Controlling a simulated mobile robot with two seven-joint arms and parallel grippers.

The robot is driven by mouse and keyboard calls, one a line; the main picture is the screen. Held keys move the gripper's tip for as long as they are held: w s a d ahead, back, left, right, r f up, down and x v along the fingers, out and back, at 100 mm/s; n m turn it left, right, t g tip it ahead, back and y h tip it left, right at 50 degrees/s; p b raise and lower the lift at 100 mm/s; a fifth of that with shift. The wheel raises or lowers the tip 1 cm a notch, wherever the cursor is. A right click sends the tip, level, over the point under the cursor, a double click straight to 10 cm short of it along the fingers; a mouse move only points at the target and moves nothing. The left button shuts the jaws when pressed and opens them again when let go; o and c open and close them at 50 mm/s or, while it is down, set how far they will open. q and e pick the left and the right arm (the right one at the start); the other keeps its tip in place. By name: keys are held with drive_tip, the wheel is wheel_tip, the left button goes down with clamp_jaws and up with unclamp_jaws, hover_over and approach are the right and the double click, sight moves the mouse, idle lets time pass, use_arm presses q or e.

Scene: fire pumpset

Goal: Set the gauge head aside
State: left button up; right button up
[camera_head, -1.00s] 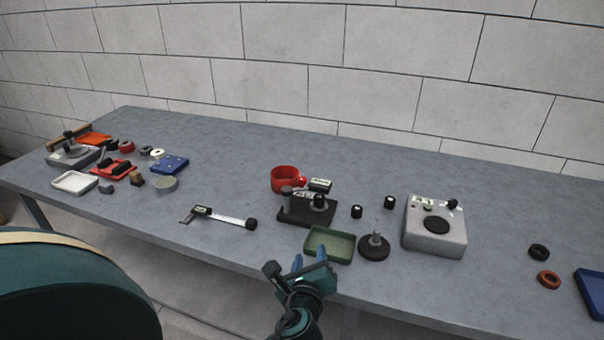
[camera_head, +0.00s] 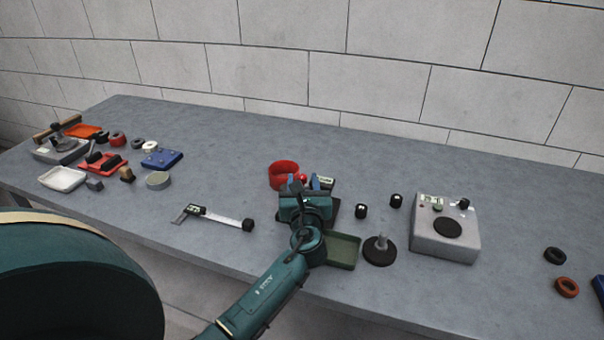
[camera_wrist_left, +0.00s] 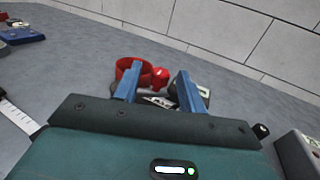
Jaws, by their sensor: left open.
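My left gripper (camera_head: 303,184) is open above the black block (camera_head: 333,211), its blue fingers pointing toward the back of the table. The arm hides most of the block. A small dark unit with a pale display (camera_head: 323,183), perhaps the gauge head, sits at the right finger; it also shows behind that finger in the left wrist view (camera_wrist_left: 203,91). Between the fingers there, a dark part with a pale label (camera_wrist_left: 158,101) and a red knob (camera_wrist_left: 160,76) are visible. I cannot tell whether a finger touches anything. My right gripper is out of view.
A red cup (camera_head: 283,175) stands just behind the gripper. A green tray (camera_head: 344,250) and a round black base with a post (camera_head: 380,250) are in front and right. A grey box (camera_head: 445,228) stands further right. A caliper (camera_head: 213,217) lies left, with clear table around it.

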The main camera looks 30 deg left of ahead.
sight(303, 181)
use_arm(q)
drive_tip(key=shift+x, duration=1.8)
drive_tip(key=shift+c, duration=0.5)
clamp_jaws()
